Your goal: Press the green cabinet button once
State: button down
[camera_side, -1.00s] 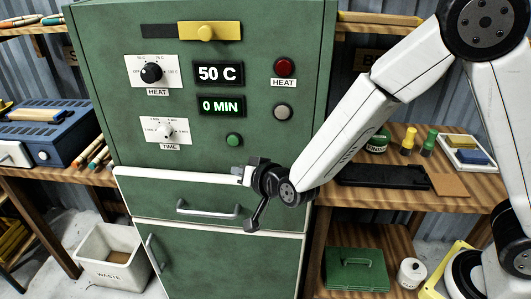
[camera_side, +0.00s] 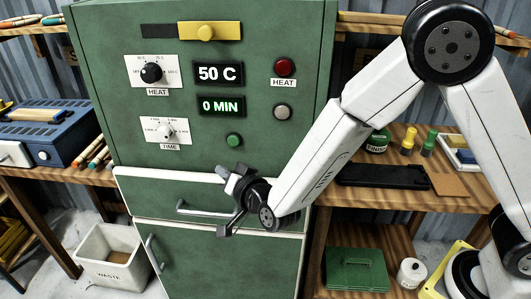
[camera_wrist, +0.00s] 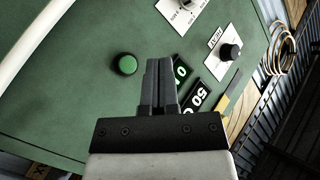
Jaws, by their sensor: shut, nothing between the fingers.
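The green button (camera_side: 234,140) is a small round knob on the green cabinet (camera_side: 110,100), below the 0 MIN display. In the wrist view the green button (camera_wrist: 125,64) shows just left of my fingertips. My gripper (camera_side: 222,172) is below the button in the side view, in front of the drawer's top edge. In the wrist view my gripper (camera_wrist: 159,62) has its fingers shut together with nothing between them. It looks apart from the button; the exact gap to the panel cannot be told.
The drawer handle (camera_side: 207,210) sticks out beside my gripper. A yellow slider (camera_side: 206,31) is at the top.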

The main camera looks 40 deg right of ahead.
aim_at(228, 141)
jog(key=w+d, duration=0.6)
dwell(0.7)
jog(key=shift+w+d, duration=0.7)
dwell(3.4)
jog(key=shift+s+a, duration=0.6)
jog(key=shift+s+a, duration=0.1)
dwell(0.3)
jog(key=shift+s+a, duration=1.7)
